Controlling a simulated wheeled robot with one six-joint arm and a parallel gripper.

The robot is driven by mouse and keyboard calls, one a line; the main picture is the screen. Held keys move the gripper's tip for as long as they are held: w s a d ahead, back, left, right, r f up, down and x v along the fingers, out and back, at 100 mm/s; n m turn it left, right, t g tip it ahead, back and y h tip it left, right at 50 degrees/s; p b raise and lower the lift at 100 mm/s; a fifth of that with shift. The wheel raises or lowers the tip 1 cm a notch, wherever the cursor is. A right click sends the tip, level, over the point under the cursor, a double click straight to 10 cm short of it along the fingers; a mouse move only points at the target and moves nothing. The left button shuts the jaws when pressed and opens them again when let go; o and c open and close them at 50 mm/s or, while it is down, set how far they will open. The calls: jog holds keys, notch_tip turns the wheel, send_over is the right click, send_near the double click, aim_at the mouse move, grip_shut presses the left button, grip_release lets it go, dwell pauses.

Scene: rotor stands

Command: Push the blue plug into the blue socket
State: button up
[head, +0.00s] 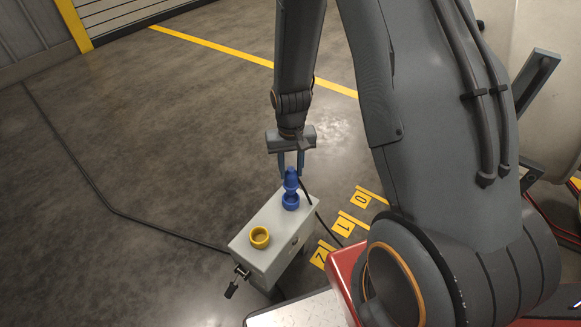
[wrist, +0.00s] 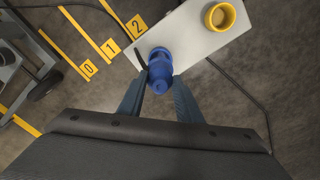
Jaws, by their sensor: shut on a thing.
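The blue plug (head: 291,180) is upright between the fingers of my gripper (head: 290,167), which is shut on it. The blue socket (head: 291,203) is a round blue ring on top of the grey box (head: 272,225), directly below the plug. The plug's lower end overlaps the socket's opening in the head view; I cannot tell how far it is inside, or whether it is just above. In the wrist view the plug (wrist: 160,72) sits between the two fingers (wrist: 158,88) and hides most of the socket.
A yellow socket (head: 259,237) is on the same box, nearer the camera, and is open and empty. A black clamp-like fitting (head: 236,283) sticks out of the box's near end. A dark cable (head: 326,222) runs beside the box. Yellow number plates (head: 352,221) lie on the floor to the right.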

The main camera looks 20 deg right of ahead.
aim_at(291, 177)
jog(key=shift+f+b, duration=0.75)
jog(key=shift+f, duration=0.25)
jog(key=shift+f, duration=0.65)
jog(key=shift+f, duration=0.35)
jog(key=shift+f, duration=0.25)
dwell(0.4)
jog(key=shift+f+b, duration=0.35)
jog(key=shift+b, duration=0.05)
jog(key=shift+f, duration=0.35)
jog(key=shift+f+b, duration=0.3)
